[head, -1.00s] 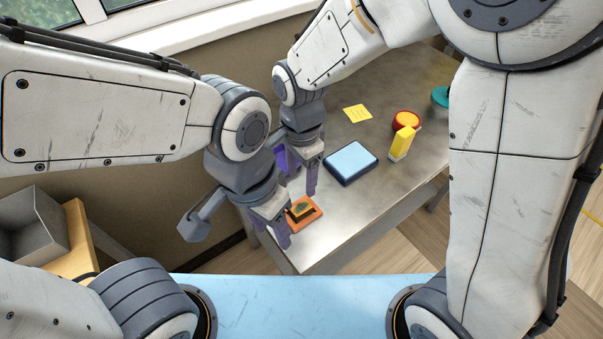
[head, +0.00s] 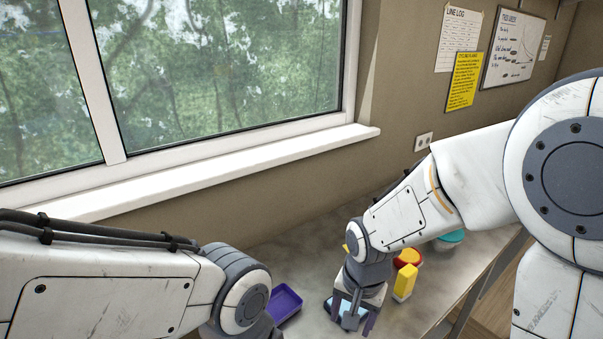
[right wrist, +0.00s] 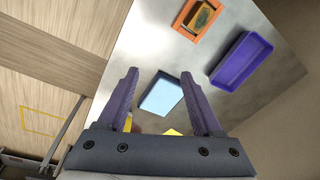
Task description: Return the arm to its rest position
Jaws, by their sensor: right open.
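My right gripper (head: 353,318) is over the metal table, in front of the blue pad (head: 329,305), which it partly hides. In the right wrist view my right gripper (right wrist: 160,74) is open with nothing between its fingers, and the light blue pad (right wrist: 161,96) shows beyond them. My left arm (head: 110,285) comes in from the left, and its gripper is below the picture's edge, out of view.
A purple tray (head: 284,304) lies left of my right gripper. An orange holder (right wrist: 199,19) lies near the tray. A window sill (head: 230,170) and wall are behind.

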